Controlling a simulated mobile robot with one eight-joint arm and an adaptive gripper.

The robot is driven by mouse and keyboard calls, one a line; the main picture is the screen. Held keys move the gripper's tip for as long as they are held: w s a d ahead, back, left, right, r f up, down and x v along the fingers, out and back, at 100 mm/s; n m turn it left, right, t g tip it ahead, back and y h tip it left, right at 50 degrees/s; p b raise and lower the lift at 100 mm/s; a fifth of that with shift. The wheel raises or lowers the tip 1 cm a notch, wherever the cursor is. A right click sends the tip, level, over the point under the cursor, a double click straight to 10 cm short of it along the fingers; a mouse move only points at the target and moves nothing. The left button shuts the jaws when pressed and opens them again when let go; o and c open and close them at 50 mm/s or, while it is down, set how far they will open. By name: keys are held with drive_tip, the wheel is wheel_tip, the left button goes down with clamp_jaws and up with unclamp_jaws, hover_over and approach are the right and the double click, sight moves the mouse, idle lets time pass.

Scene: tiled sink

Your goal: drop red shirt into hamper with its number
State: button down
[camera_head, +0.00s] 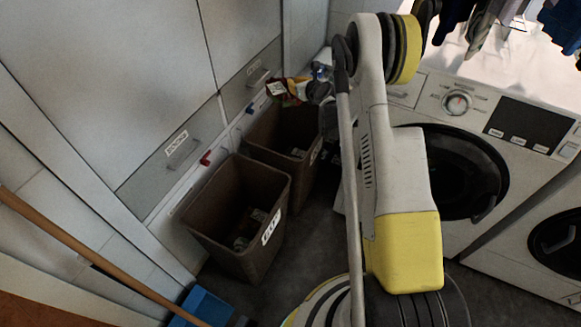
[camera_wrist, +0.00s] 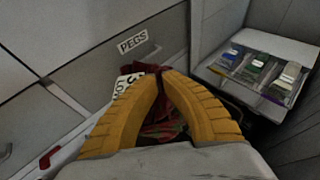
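The red shirt (camera_head: 289,98) hangs from my gripper (camera_head: 303,89) above the rear brown hamper, close to the white cabinet. In the wrist view, the yellow fingers of my gripper (camera_wrist: 161,77) close together on the dark red cloth (camera_wrist: 163,132), with a white number tag (camera_wrist: 127,84) beside the left finger. The tag is tilted and partly covered, so its full number is unclear. The front hamper (camera_head: 208,240) has a white number label on its side. The rear hamper (camera_head: 262,145) stands behind it, its label turned at an angle. Neither label reads clearly.
White washing machines (camera_head: 420,105) stand at the right, with clothes (camera_head: 480,25) hanging above. A cabinet drawer labelled PEGS (camera_wrist: 133,41) is beside my gripper. A tray of small packets (camera_wrist: 258,72) lies at the right of the wrist view. A wooden handle (camera_head: 95,258) crosses the lower left.

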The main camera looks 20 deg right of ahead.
drive_tip(key=w+d+f+b, duration=0.1)
drive_tip(key=d+f+b, duration=0.1)
drive_tip(key=f, duration=0.6)
drive_tip(key=w+d+f+h+b, duration=0.1)
drive_tip(key=d+f+b, duration=0.1)
drive_tip(key=f, duration=0.6)
drive_tip(key=shift+d+m, duration=0.4)
drive_tip(key=shift+d, duration=0.4)
drive_tip(key=c, duration=1.5)
unclamp_jaws()
drive_tip(key=shift+c, duration=0.2)
drive_tip(key=shift+s, duration=0.15)
drive_tip(key=v, duration=1.1)
drive_tip(key=shift+s+r, duration=0.25)
drive_tip(key=shift+s, duration=0.05)
